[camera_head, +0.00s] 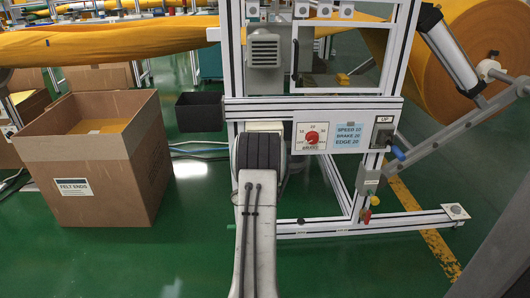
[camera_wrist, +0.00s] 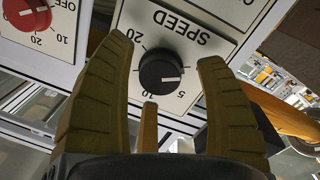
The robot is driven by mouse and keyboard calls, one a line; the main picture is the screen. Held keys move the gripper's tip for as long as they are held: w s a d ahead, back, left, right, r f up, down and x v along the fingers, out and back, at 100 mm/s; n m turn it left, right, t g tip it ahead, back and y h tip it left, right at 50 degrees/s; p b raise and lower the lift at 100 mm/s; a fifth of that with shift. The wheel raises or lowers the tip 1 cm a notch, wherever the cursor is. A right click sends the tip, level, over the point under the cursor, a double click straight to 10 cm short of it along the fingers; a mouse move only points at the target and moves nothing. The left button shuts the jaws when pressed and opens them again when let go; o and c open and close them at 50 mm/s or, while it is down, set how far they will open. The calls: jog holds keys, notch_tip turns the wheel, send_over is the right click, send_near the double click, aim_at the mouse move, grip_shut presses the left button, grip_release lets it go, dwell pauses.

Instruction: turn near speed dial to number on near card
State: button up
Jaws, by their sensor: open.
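The black speed dial (camera_wrist: 160,73) is in the wrist view, on a white panel under upside-down SPEED lettering. Its white mark points to the picture's right, near the printed 5; the exact setting is hard to read. My gripper (camera_wrist: 165,50) is open, with its yellow-brown fingers to the left and right of the dial; contact cannot be told. In the head view my arm hides the speed dial. The blue card (camera_head: 362,134) reads SPEED 10, BRAKE 20, EDGE 20.
A red dial (camera_head: 312,138) sits right of my arm in the head view and at the upper left in the wrist view. A switch box marked UP (camera_head: 383,133) is farther right. A FELT ENDS carton (camera_head: 90,165) stands left on the green floor.

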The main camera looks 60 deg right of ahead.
jog(key=shift+w+d, duration=0.15)
jog(key=shift+d, duration=0.2)
jog(key=shift+c, duration=0.4)
jog(key=c, duration=1.1)
jog(key=shift+c, duration=0.2)
jog(key=shift+f, duration=0.1)
jog(key=shift+a+f+m, duration=0.1)
jog(key=shift+m, duration=3)
jog(key=shift+w, duration=0.1)
jog(key=shift+y, duration=0.3)
